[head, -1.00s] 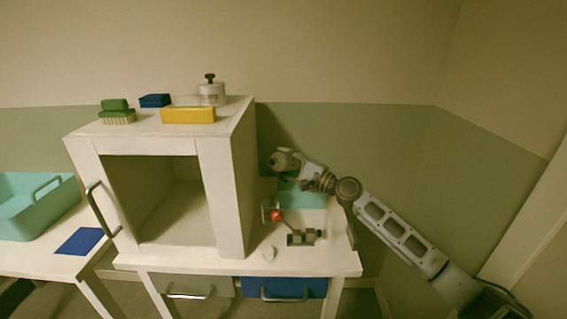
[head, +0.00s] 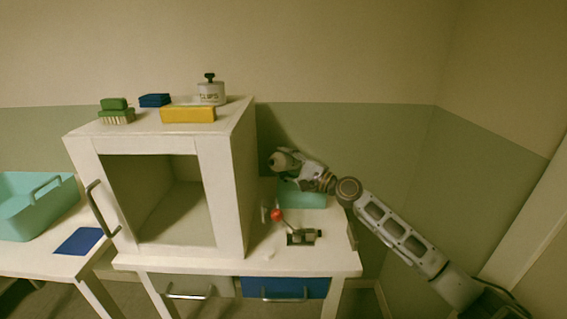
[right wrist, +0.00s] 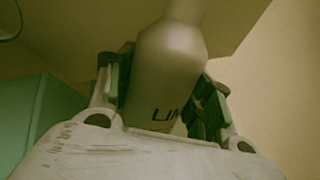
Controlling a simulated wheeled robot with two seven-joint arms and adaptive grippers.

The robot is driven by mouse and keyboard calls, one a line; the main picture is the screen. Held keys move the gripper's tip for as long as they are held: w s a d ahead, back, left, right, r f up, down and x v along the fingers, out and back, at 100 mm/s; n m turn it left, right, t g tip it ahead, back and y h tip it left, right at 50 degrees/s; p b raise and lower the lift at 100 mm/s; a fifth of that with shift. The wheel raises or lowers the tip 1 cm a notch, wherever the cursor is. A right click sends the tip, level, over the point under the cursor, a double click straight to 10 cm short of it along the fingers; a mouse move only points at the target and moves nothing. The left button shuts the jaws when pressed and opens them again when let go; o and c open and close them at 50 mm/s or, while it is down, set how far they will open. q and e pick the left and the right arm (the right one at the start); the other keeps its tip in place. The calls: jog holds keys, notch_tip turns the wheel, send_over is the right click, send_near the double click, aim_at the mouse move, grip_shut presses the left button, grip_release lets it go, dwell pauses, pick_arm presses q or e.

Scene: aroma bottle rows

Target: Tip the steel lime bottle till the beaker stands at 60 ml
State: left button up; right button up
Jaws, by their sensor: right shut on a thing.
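The steel lime bottle (right wrist: 168,75) is grey, with the letters "LI" partly showing in the right wrist view. My right gripper (right wrist: 163,95) is shut on it, with a green-padded finger on each side. In the head view the bottle (head: 281,160) shows small beside the cabinet's right wall, tilted, its end toward the left. My right gripper (head: 304,172) is above the back of the table there. I cannot make out the beaker or any level in it. My left gripper is not in view.
A white open cabinet (head: 238,185) stands left of the bottle. Below my right gripper are a teal box (head: 303,199) and a clamp with a red knob (head: 277,215). The table's front right (head: 335,262) is clear.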

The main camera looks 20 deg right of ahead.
pick_arm(q)
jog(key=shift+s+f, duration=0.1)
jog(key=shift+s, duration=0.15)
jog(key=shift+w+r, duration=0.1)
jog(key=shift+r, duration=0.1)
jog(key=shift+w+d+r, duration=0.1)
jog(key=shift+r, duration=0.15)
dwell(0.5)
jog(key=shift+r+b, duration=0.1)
jog(key=shift+b, duration=0.25)
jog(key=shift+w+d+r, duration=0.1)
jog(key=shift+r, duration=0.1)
pick_arm(e)
jog(key=shift+f+n, duration=0.1)
jog(key=shift+n, duration=0.2)
